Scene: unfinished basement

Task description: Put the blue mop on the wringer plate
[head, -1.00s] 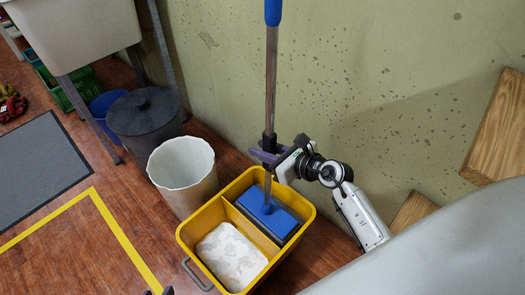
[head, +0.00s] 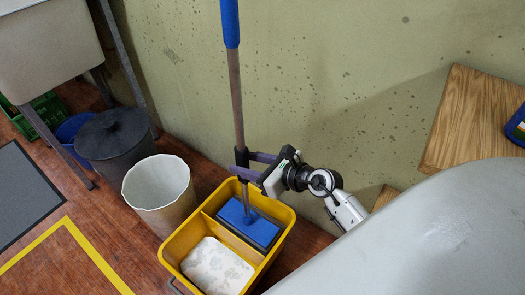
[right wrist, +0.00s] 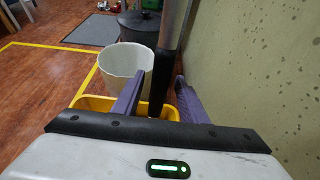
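The blue mop (head: 247,224) stands upright with its flat blue head in the rear compartment of the yellow bucket (head: 178,262). Its grey pole also shows in the right wrist view (right wrist: 170,45). A dark edge shows under the head; the wringer plate cannot be told apart there, and whether the head rests on it is unclear. My right gripper (head: 241,164) is at the pole's lower part. In the right wrist view its purple fingers (right wrist: 160,82) are apart, with the pole near their tips and a gap beside the left one. My left gripper is out of view.
The bucket's front compartment holds a whitish speckled surface (head: 218,266). A white bin (head: 160,195) and a dark lidded bin (head: 115,140) stand to the left. The wall (head: 350,60) is close behind the mop. A wooden surface (head: 470,120) is at the right.

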